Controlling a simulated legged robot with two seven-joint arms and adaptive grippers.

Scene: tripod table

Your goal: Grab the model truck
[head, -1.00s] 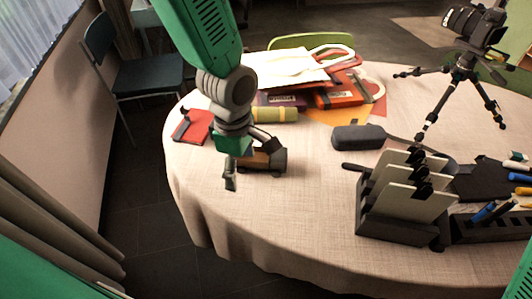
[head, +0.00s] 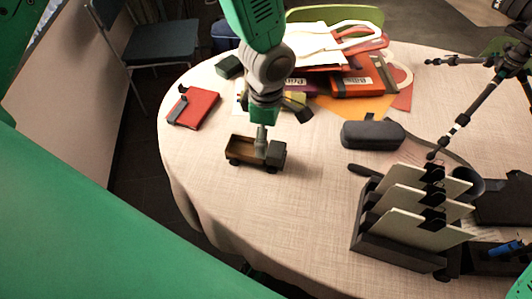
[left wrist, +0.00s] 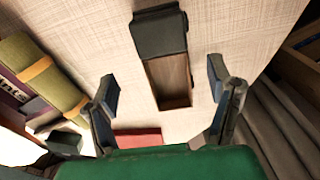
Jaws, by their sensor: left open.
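The model truck (head: 240,151), with a brown open bed and a dark cab, stands on the beige tablecloth near the table's left edge. My left gripper (head: 262,148) is over it, pointing down and covering part of it in the head view. In the left wrist view the truck's bed (left wrist: 172,80) lies between the two spread fingers of my left gripper (left wrist: 163,82), with the cab farther out. The fingers are open, with visible gaps on both sides of the truck. My right gripper is not in view.
A red notebook (head: 196,107) lies left of the truck. Books and papers (head: 350,83) are piled behind it. A dark case (head: 372,134), a card holder (head: 405,236) and a tripod (head: 465,112) are to the right. The cloth in front of the truck is clear.

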